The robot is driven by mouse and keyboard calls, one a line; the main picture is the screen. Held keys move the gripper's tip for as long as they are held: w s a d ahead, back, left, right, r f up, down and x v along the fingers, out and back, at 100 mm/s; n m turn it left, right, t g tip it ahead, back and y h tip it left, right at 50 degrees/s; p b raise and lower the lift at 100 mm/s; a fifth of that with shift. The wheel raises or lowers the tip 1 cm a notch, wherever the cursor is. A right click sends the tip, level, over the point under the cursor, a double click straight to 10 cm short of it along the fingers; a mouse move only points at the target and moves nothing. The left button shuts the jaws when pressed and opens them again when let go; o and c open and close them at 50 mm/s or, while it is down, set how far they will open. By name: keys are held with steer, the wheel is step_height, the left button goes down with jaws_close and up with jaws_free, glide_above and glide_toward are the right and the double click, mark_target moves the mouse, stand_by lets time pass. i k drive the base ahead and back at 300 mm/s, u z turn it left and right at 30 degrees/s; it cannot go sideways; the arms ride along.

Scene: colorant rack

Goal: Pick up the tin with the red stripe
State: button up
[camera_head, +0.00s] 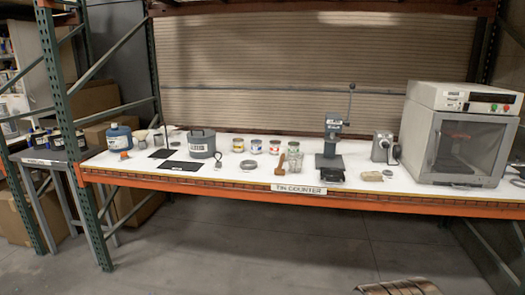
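Three small tins stand in a row on the white counter (225,175), near its middle. The right tin (274,147) appears to have the red stripe. The middle tin (256,146) looks blue-striped and the left tin (238,145) yellowish. They are small here, so the stripe colours are hard to read. All three stand upright and apart.
A grey pot (202,144) stands left of the tins. A glass jar (295,161), a wooden-handled tool (280,165) and a metal ring (249,165) sit in front. A lever press (331,145) and a glass-doored cabinet (462,140) stand right.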

mark_target(274, 149)
steer(key=i, duration=0.95)
